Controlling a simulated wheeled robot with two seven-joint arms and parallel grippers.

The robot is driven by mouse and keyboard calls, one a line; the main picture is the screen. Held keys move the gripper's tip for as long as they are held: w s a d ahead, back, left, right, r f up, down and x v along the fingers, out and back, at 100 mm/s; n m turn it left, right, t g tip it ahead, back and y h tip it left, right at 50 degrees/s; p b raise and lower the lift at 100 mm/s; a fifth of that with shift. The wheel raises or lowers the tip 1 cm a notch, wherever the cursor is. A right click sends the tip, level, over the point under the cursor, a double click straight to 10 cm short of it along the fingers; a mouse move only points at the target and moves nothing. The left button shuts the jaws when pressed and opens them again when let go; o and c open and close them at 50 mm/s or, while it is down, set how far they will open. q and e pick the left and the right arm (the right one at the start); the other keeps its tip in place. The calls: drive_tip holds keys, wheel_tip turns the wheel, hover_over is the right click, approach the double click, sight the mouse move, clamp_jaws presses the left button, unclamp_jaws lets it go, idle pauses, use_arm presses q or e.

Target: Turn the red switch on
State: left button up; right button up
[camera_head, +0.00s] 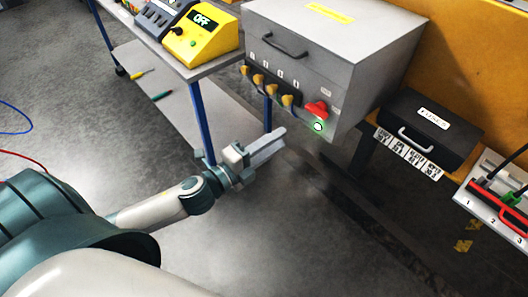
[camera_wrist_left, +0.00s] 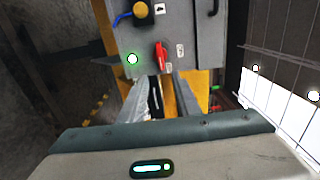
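The red switch (camera_head: 317,110) is on the front of a grey metal box (camera_head: 325,55), at its lower right corner. A green-ringed lamp (camera_head: 318,127) glows just below it. In the left wrist view the red switch (camera_wrist_left: 160,55) is a narrow red handle at upper centre, with the green lamp (camera_wrist_left: 132,59) to its left. My left gripper (camera_head: 281,138) is below and left of the switch, apart from it and empty. In the left wrist view its two fingers (camera_wrist_left: 161,80) stand apart with a gap between them, pointing toward the panel. My right gripper is not in view.
Several yellow knobs (camera_head: 271,84) line the box front left of the switch. A yellow device reading OFF (camera_head: 203,37) stands on a bench at upper left. A black case (camera_head: 429,122) and a numbered panel (camera_head: 492,202) are at right.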

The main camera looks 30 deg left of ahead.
use_arm(q)
drive_tip(key=shift+b+v, duration=0.4)
drive_tip(key=shift+v, duration=1.4)
drive_tip(key=w+a+f+n+g+y, duration=0.1)
drive_tip(key=a+f+n+g+y, duration=0.2)
drive_tip(key=f, duration=0.9)
drive_tip(key=a+f+n+g+y, duration=0.15)
drive_tip(key=a+f+n, duration=0.3)
drive_tip(key=f, duration=0.85)
drive_tip(key=s+a+f+n+g+y, duration=0.15)
drive_tip(key=s+f, duration=0.25)
drive_tip(key=f, duration=0.6)
drive_tip(key=s+a+f+n+g, duration=0.25)
drive_tip(key=s+f, duration=0.25)
drive_tip(key=f, duration=0.4)
drive_tip(key=s+d+f+n+g, duration=0.2)
drive_tip(key=s+f, duration=0.5)
drive_tip(key=s, duration=0.4)
drive_tip(key=s+d+f+n+g, duration=0.3)
drive_tip(key=s+d+f, duration=0.2)
drive_tip(key=s+f, duration=0.3)
drive_tip(key=s+d+f+n+g, duration=0.2)
drive_tip(key=s+f, duration=0.6)
drive_tip(key=s, duration=0.7)
drive_tip(key=shift+d+n, duration=0.65)
drive_tip(key=shift+d, duration=0.05)
